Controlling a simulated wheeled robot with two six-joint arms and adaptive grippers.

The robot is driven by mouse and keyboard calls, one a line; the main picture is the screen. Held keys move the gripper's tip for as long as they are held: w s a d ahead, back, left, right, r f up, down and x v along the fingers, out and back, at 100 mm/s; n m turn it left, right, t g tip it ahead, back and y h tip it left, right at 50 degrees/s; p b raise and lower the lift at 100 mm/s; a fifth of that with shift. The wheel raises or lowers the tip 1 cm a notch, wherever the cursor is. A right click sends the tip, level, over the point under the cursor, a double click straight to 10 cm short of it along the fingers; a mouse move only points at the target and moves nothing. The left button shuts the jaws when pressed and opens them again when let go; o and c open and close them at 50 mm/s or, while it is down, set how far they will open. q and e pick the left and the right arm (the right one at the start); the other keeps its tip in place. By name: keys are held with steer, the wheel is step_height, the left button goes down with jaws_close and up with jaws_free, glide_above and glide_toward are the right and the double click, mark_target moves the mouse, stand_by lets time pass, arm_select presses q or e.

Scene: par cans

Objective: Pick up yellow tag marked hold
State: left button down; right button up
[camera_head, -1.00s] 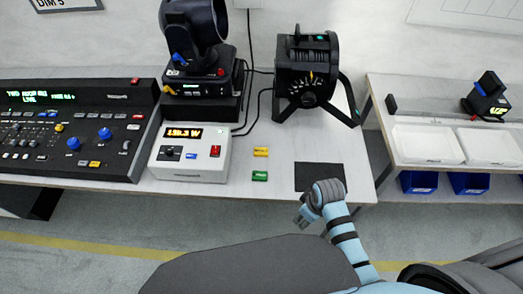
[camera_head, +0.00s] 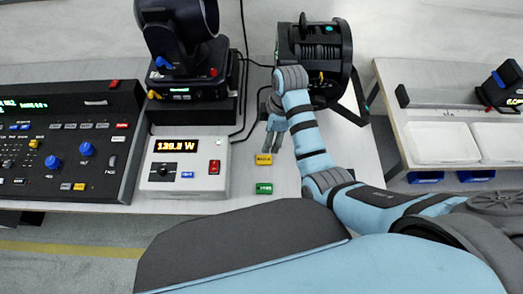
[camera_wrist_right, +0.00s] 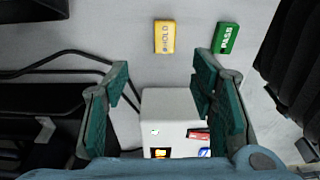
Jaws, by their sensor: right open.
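The yellow tag (camera_head: 264,159) marked HOLD lies flat on the table, right of the white meter box. In the right wrist view the yellow tag (camera_wrist_right: 164,36) is beyond the fingertips, near the top middle. A green tag (camera_head: 264,188) lies in front of it and shows in the wrist view (camera_wrist_right: 225,38) to its right. My right gripper (camera_head: 271,147) points down over the table, just beyond the yellow tag in the head view. In the wrist view my right gripper (camera_wrist_right: 162,80) is open with nothing between its fingers. My left gripper is not in view.
The white meter box (camera_head: 185,181) stands left of the tags. A black fixture (camera_head: 318,50) stands behind my right arm, with cables (camera_head: 247,105) on the table to its left. A black light (camera_head: 180,85) and a console (camera_head: 60,140) are further left. White trays (camera_head: 440,142) stand on the right table.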

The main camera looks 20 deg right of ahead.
steer(key=b, duration=0.2)
glide_above(265, 159)
steer(key=s, duration=0.1)
step_height(265, 159, down, 7)
steer(key=shift+d+r, duration=0.15)
steer(key=f, duration=0.2)
steer(key=w+f+b, duration=0.1)
steer(key=f, duration=0.2)
steer(key=shift+w, duration=0.1)
steer(key=shift+f, duration=0.1)
steer(key=shift+s, duration=0.2)
steer(key=shift+c, duration=0.4)
steer(key=shift+r, duration=0.2)
steer(key=c, duration=0.3)
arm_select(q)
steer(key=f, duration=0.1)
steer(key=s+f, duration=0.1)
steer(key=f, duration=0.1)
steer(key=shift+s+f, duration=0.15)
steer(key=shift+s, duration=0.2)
arm_select(e)
steer(key=c, duration=0.6)
